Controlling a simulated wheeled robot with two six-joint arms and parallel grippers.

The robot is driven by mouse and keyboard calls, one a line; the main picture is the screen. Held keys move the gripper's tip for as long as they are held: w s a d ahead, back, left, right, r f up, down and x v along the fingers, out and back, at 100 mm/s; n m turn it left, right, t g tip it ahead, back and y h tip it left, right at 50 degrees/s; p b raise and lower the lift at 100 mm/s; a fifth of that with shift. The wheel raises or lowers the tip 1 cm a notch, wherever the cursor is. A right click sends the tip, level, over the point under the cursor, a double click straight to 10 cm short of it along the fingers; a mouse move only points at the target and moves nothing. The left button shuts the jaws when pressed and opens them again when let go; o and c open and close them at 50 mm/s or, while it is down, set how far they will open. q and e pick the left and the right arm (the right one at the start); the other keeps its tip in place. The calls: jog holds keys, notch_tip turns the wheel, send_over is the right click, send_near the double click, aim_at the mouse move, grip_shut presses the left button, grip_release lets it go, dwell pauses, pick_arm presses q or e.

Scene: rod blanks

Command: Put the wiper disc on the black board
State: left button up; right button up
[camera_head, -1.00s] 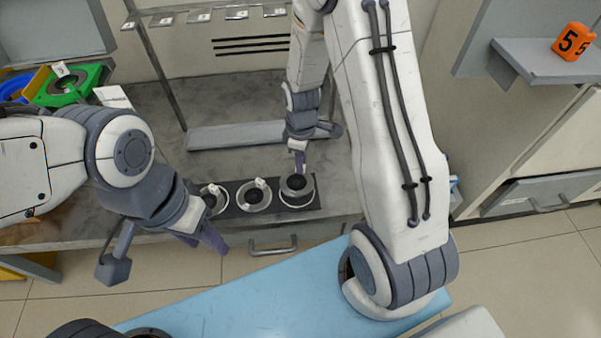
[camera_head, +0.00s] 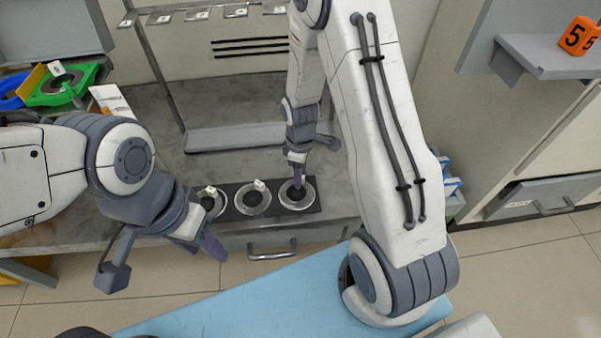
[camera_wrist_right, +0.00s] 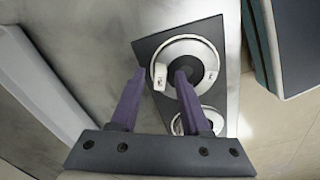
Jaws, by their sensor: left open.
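A pale ring-shaped disc with a dark centre (camera_head: 307,198), seemingly the wiper disc, lies at the right end of the black board (camera_head: 232,214). In the right wrist view it shows as a white ring (camera_wrist_right: 205,48) with a small white tab, on the black board (camera_wrist_right: 214,25). My right gripper (camera_head: 298,182) is right over the disc. In its wrist view the fingers (camera_wrist_right: 159,74) are apart, on either side of the tab, with gaps showing. My left gripper (camera_head: 200,244) is open and empty, in front of the bench's edge.
Two similar tabbed discs, a middle one (camera_head: 253,208) and a left one (camera_head: 211,211), share the board. A green holder (camera_head: 85,75) with a dark round piece stands at the back left, beside a blue piece (camera_head: 12,92).

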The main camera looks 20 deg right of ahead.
jog(key=shift+r, duration=0.1)
notch_tip(320, 180, up, 12)
jog(key=p, duration=0.5)
jog(key=s+a+r+m, duration=0.1)
jog(key=s+a+r, duration=0.6)
jog(key=a+r, duration=0.25)
jog(key=s+a+r+m, duration=0.1)
jog(key=s+a+r, duration=0.1)
jog(key=s, duration=0.5)
jog(key=s+a+r+m+y, duration=0.1)
jog(key=s+a+r, duration=0.1)
jog(key=s, duration=0.5)
jog(key=shift+a+r, duration=0.15)
jog(key=shift+a, duration=0.6)
notch_tip(320, 180, up, 29)
jog(key=p, duration=2.9)
